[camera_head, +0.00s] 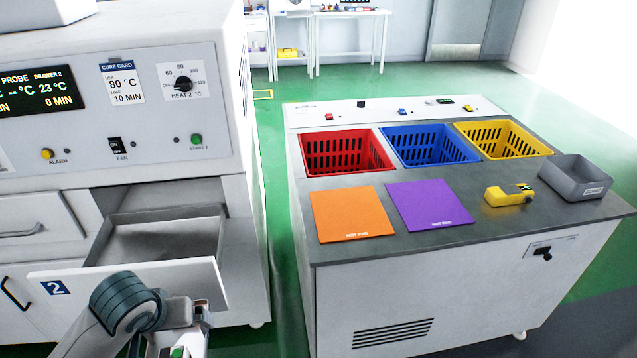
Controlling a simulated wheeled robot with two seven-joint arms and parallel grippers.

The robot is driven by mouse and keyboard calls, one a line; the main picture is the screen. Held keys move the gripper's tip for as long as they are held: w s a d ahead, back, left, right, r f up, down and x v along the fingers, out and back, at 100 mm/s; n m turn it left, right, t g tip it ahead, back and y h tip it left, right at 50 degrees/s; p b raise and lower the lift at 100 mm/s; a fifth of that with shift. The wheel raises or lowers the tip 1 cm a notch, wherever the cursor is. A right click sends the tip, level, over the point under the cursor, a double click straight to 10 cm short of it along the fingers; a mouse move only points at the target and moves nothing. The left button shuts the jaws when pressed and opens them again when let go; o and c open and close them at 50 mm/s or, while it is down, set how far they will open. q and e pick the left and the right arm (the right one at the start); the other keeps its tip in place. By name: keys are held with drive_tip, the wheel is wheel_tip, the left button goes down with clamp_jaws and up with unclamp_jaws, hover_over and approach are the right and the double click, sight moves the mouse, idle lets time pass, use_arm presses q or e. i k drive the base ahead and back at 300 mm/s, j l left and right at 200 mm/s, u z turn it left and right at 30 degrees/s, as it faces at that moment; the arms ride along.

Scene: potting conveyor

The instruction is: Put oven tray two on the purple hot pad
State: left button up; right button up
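The drawer marked 2 (130,285) is pulled out of the oven cabinet on the left. A grey metal tray-like interior (165,238) shows inside it, and it looks empty. I cannot tell whether the tray is separate from the drawer. My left gripper (200,318) is at the bottom, in front of the drawer's white front panel near its right end. Its fingers are hidden or cut off, so I cannot see a grip. The purple hot pad (432,205) lies flat and bare on the grey worktop to the right. My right gripper is not in view.
An orange hot pad (350,214) lies left of the purple one. Red (345,153), blue (431,147) and yellow (503,140) baskets stand behind. A yellow device (508,196) and grey bin (577,178) are at right. A green floor gap separates cabinet and worktop.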

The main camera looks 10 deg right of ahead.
sight(427, 202)
drive_tip(key=l, duration=3.2)
